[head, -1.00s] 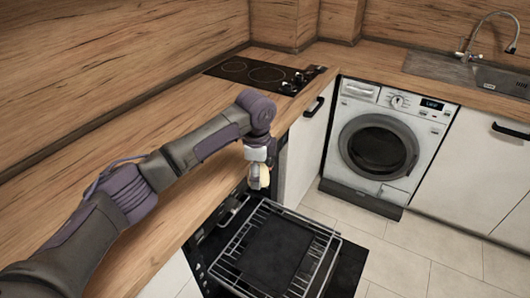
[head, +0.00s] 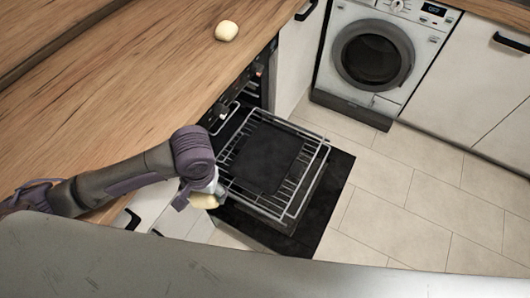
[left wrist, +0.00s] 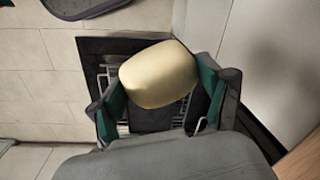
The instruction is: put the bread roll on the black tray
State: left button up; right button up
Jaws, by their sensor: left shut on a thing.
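A pale yellow bread roll (head: 205,202) is held in my left gripper (head: 212,196), in front of the open oven. In the left wrist view the bread roll (left wrist: 160,74) sits between the two green-padded fingers of the left gripper (left wrist: 160,92), which is shut on it. The black tray (head: 266,156) lies flat on the pulled-out oven rack, up and right of the gripper in the head view, and looks empty. The roll hides part of the tray in the wrist view. My right gripper is not in view.
A similar pale rounded piece (head: 226,31) lies on the wooden counter (head: 130,90). The wire rack (head: 312,170) surrounds the tray above the open black oven door (head: 325,215). A washing machine (head: 372,55) stands behind; the floor at right is clear.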

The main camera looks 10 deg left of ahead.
aim_at(259, 170)
jog(key=l+u, duration=0.3)
jog(key=l, duration=0.4)
jog(key=l+u, duration=0.3)
jog(key=l, duration=0.35)
jog(key=i+l+u, duration=0.15)
jog(key=l, duration=0.2)
jog(key=l+u, duration=0.2)
jog(key=l, duration=0.15)
jog(key=i+l+u, duration=0.15)
jog(key=l, duration=0.25)
jog(key=i+l+u, duration=0.15)
jog(key=l, duration=0.2)
jog(key=i+l+u, duration=0.2)
jog(key=l, duration=0.15)
jog(key=k, duration=0.05)
